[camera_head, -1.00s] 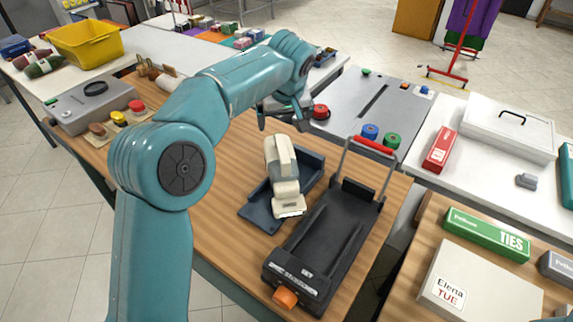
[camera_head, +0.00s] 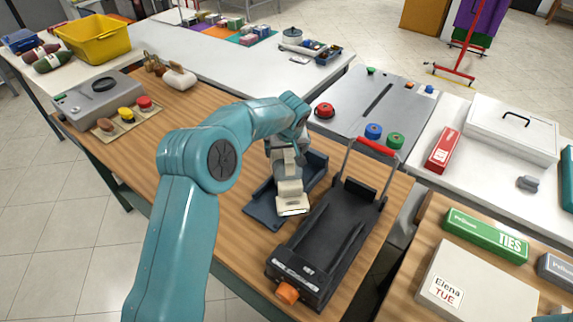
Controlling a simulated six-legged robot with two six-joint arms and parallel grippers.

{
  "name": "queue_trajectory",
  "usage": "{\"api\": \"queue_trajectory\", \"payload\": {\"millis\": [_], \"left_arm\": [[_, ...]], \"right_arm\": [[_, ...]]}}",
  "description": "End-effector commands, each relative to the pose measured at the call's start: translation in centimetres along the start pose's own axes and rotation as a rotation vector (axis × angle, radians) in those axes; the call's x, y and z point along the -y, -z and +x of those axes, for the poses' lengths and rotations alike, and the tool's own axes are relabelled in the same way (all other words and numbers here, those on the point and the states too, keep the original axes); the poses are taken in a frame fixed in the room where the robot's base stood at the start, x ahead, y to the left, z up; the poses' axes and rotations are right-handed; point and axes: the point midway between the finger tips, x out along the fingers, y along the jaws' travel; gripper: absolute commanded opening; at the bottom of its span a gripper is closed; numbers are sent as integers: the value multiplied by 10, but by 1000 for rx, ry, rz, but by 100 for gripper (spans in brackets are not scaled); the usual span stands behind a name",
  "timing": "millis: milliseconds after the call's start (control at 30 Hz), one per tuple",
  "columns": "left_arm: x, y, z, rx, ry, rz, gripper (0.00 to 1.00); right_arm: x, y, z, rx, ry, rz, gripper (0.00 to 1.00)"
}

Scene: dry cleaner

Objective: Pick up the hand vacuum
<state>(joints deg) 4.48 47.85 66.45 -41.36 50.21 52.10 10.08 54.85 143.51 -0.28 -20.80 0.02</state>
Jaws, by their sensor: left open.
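The hand vacuum (camera_head: 290,192) is cream and grey and lies in a dark blue open tray (camera_head: 262,207) on the wooden table. My left gripper (camera_head: 284,152) is over the upper part of the vacuum, with its fingers open near the grey handle. The arm partly hides the fingers and the vacuum's far end, and I cannot tell whether they touch. My right gripper is not in view.
A black trolley-like frame (camera_head: 325,245) with a red handle (camera_head: 376,147) lies right of the tray. A grey panel (camera_head: 350,105) with a red knob (camera_head: 324,110) is behind. Colored buttons (camera_head: 125,114) are at the left. Bare wood lies left of the tray.

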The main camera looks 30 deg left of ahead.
Motion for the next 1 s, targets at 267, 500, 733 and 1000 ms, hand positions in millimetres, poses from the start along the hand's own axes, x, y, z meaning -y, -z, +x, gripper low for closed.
{"api": "queue_trajectory", "payload": {"millis": [267, 500, 733, 1000], "left_arm": [[-1, 0, 9, 0, -1, -1, 100], [-1, 0, 9, 0, -1, 0, 38], [-1, 2, 8, -4, -2, -1, 1], [-1, 5, 1, -6, -3, -2, 1]], "right_arm": [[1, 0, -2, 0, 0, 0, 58], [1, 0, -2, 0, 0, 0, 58], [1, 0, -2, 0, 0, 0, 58], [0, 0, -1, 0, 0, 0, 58]]}}
